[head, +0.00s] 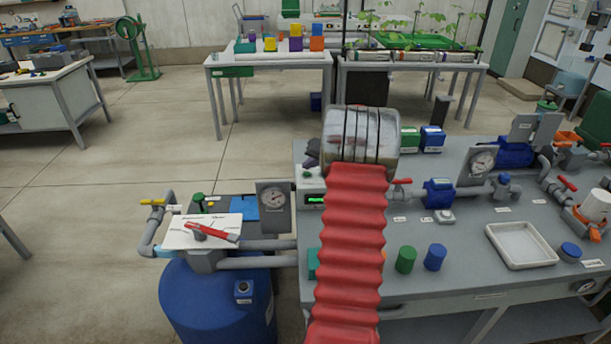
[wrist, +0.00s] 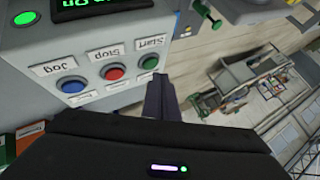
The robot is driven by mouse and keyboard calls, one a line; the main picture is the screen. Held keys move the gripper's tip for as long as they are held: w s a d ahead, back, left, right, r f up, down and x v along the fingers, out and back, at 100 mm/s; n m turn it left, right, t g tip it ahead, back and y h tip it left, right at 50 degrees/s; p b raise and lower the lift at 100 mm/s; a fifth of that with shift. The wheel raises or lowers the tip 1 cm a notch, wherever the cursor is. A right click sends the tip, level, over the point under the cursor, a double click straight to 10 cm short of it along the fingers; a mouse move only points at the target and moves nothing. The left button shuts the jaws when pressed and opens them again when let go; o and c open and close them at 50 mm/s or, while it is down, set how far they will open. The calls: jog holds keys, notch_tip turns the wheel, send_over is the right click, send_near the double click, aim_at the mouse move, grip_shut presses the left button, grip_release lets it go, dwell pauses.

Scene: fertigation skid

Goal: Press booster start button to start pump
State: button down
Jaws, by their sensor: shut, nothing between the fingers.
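A grey control box (wrist: 40,70) fills the upper left of the wrist view, seen upside down. A row of buttons sits on it: a blue Jog button (wrist: 72,86), a red Stop button (wrist: 113,73) and a green Start button (wrist: 148,62). A green-lit display (wrist: 60,5) shows at the top edge. My gripper (wrist: 164,80) is shut and empty; its tips are close beside the Start button, and I cannot tell if they touch the box. In the head view the display (head: 316,200) is partly visible, while my red-sleeved arm hides the buttons and gripper.
Left of the bench in the head view stand a blue tank (head: 200,300), a red-handled valve (head: 212,233) and a gauge (head: 275,200). Green (head: 406,258) and blue (head: 435,256) cylinders stand right of my arm. A white tray (head: 521,243) lies farther right.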

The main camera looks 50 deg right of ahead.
aim_at(309, 175)
jog(key=shift+r, duration=2.5)
